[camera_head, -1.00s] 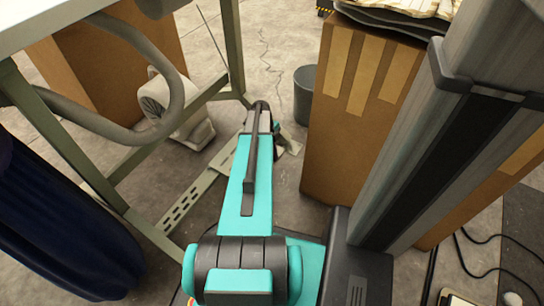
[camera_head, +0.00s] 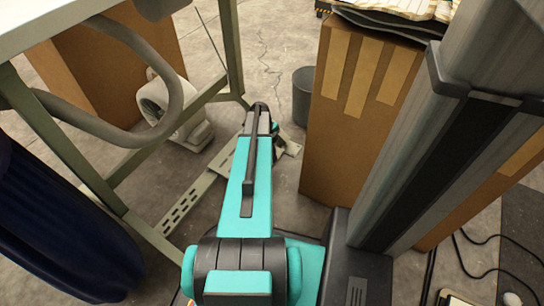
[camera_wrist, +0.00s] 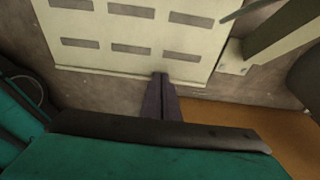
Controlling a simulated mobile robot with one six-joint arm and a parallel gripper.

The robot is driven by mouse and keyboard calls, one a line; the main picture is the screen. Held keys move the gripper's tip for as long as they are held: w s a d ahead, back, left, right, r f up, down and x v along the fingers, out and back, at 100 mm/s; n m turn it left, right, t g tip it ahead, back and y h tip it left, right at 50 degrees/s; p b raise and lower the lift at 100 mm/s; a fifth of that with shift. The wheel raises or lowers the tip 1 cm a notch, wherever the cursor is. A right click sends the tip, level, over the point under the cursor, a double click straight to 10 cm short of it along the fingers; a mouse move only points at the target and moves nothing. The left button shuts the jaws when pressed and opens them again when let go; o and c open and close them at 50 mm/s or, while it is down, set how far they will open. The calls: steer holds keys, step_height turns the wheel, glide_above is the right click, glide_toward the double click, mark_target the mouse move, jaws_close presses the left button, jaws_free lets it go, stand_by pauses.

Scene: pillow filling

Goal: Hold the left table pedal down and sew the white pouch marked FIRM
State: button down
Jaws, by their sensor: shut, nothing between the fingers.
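A cream metal plate with two rows of slots (camera_wrist: 120,42), which looks like the table pedal, fills the upper part of the wrist view. My gripper (camera_wrist: 161,78) is shut and empty, its dark fingers pointing at the plate's near edge. The tips overlap that edge in the picture; I cannot tell whether they touch or press it. In the head view my arm reaches down beside the table frame (camera_head: 235,50) and hides the fingers. The white pouch marked FIRM is not in view.
A slotted cream bar (camera_head: 184,208) runs low along the table frame. A tall cardboard box (camera_head: 345,140) stands right of my arm, with a grey bin (camera_head: 303,95) behind it. Dark blue fabric (camera_head: 55,235) hangs at left.

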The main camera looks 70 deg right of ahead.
steer(key=s+p+v, duration=0.1)
steer(key=p+v, duration=0.5)
steer(key=v, duration=0.8)
steer(key=shift+s+a+r, duration=0.15)
steer(key=shift+s+a, duration=0.05)
steer(key=shift+s, duration=0.2)
